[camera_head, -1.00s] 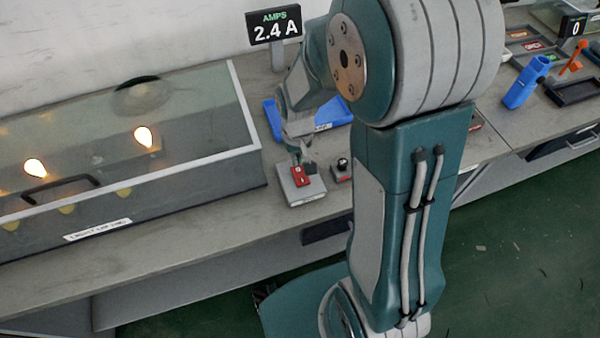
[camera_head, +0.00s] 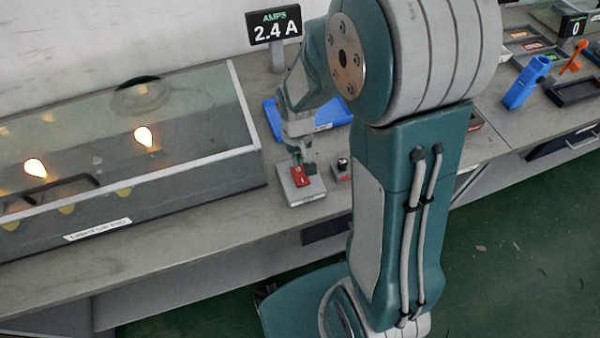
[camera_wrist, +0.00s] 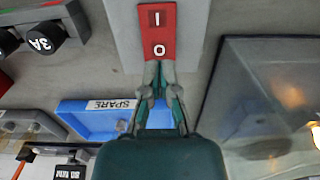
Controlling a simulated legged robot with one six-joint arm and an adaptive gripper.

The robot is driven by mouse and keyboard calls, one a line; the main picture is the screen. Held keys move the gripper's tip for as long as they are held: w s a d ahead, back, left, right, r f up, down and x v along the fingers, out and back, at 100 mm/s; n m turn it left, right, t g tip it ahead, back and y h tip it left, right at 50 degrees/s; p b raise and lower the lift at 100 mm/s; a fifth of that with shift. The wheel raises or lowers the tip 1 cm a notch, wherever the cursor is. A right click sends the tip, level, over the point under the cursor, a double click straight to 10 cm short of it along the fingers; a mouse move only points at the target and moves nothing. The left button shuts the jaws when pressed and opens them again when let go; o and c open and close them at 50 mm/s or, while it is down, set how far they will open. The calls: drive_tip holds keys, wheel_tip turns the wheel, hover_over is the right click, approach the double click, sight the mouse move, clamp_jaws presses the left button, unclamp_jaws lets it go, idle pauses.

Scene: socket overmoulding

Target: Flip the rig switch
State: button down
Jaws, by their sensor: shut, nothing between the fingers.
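The rig switch is a red rocker (camera_head: 301,177) on a light grey box near the bench's front edge, marked "I" and "O". In the wrist view the red rocker (camera_wrist: 157,30) is at the top centre, its "O" end nearest my fingers. My gripper (camera_head: 306,165) is directly above the rocker's far end. In the wrist view my gripper (camera_wrist: 158,68) is shut and empty, its tips at or just over the "O" end. I cannot tell whether they touch it. The amps display (camera_head: 274,26) reads 2.4 A.
A glass-lidded light rig (camera_head: 130,160) with two lit bulbs stands left of the switch. A small block with a black knob (camera_head: 343,165) is close on its right. A blue "SPARE" tray (camera_wrist: 85,120) lies behind. Bare bench runs along the front edge.

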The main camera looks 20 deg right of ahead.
sight(298, 168)
drive_tip(key=shift+f, duration=1.25)
idle(0.8)
drive_tip(key=shift+r, duration=3.5)
